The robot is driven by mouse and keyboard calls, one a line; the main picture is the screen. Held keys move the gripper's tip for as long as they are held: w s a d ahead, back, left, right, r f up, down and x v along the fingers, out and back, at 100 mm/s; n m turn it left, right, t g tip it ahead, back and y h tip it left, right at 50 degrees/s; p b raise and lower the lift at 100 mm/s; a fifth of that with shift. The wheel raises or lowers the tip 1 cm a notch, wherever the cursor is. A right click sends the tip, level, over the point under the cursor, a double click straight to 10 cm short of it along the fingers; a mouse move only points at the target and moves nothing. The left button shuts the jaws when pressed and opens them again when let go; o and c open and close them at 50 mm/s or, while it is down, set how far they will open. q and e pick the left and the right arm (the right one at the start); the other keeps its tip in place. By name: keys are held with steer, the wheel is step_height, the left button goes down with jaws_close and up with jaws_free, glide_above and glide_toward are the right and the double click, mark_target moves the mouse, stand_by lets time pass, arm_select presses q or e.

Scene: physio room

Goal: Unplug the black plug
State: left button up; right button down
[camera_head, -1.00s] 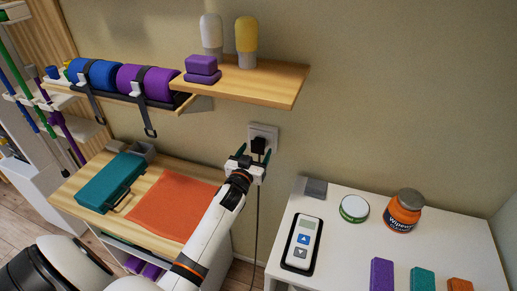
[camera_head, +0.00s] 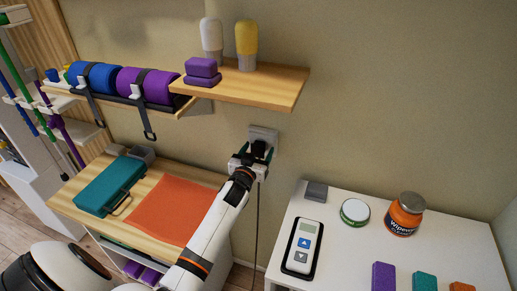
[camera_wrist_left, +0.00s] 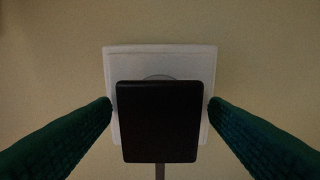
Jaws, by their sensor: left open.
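The black plug (camera_wrist_left: 159,122) sits in the white wall socket (camera_wrist_left: 160,55), its cord hanging straight down. In the head view the plug (camera_head: 258,148) is partly hidden by my left gripper (camera_head: 251,157). The socket (camera_head: 263,133) shows just above it. My left gripper is open, with one green finger on each side of the plug in the left wrist view. The fingertips are close to the plug's side edges; I cannot tell whether they touch it. My right gripper is not in view.
A wooden shelf (camera_head: 285,92) with bulb-shaped items juts out above the socket. A white table (camera_head: 335,240) with a remote, tin and jar stands to the right. A wooden cabinet top (camera_head: 125,212) with a teal case (camera_head: 110,184) is to the left.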

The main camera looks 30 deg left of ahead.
mark_target(257, 152)
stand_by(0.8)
arm_select(q)
steer(key=c, duration=1.4)
steer(key=shift+s, duration=0.2)
steer(key=shift+s+d+p, duration=0.2)
steer(key=shift+s+p, duration=0.3)
steer(key=shift+s, duration=0.15)
steer(key=shift+p+v, duration=1)
steer(key=shift+v, duration=1.15)
